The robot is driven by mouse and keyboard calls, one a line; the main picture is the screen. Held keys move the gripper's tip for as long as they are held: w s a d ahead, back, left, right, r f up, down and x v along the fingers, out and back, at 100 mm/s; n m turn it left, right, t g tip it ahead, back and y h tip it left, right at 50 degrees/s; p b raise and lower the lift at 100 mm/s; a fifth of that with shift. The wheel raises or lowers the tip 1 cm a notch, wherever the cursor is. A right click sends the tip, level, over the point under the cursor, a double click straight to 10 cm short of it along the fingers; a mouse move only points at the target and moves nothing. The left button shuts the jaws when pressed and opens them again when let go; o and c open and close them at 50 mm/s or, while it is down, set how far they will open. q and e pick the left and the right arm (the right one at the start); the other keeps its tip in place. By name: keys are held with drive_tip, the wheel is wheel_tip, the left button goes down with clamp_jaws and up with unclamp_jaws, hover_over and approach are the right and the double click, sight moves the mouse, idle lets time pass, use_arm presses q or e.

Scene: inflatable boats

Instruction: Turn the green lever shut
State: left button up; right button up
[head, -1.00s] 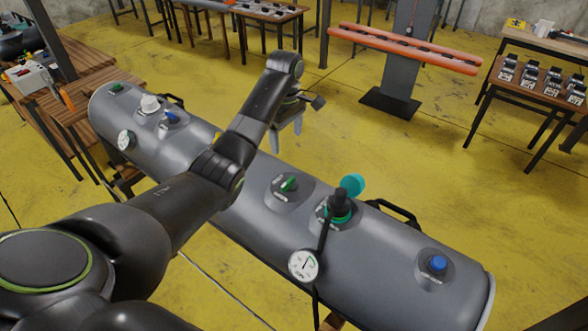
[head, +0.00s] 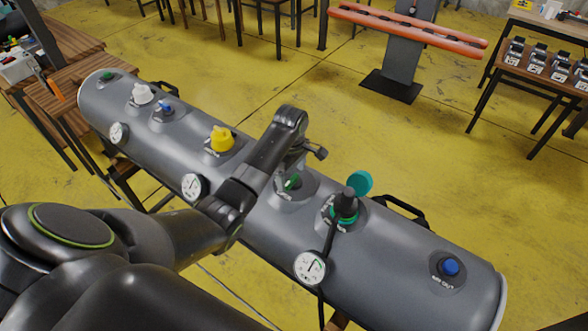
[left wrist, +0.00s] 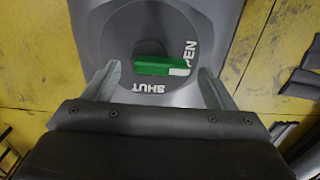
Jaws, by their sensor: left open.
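The green lever (head: 291,182) sits on a round grey plate on top of the long grey tube. In the left wrist view the lever (left wrist: 152,65) lies roughly crosswise, its white-marked end at the right beside the word OPEN. The word SHUT is printed below it, on the near side of the plate. My left gripper (left wrist: 158,72) is open, with one finger on each side of the lever and gaps between. In the head view my left gripper (head: 294,166) is just above the lever, partly hidden by my arm. My right gripper is not in view.
The grey tube (head: 400,255) also carries a yellow cap (head: 221,139), a black hose fitting (head: 345,203) with a teal cap (head: 360,183), a blue knob (head: 452,267) and a dial gauge (head: 310,267). A black handle (head: 400,211) is on its far side.

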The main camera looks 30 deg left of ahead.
use_arm(q)
drive_tip(key=shift+f, duration=0.85)
drive_tip(key=shift+s+r, duration=0.1)
drive_tip(key=shift+c, duration=0.5)
drive_tip(key=c, duration=0.9)
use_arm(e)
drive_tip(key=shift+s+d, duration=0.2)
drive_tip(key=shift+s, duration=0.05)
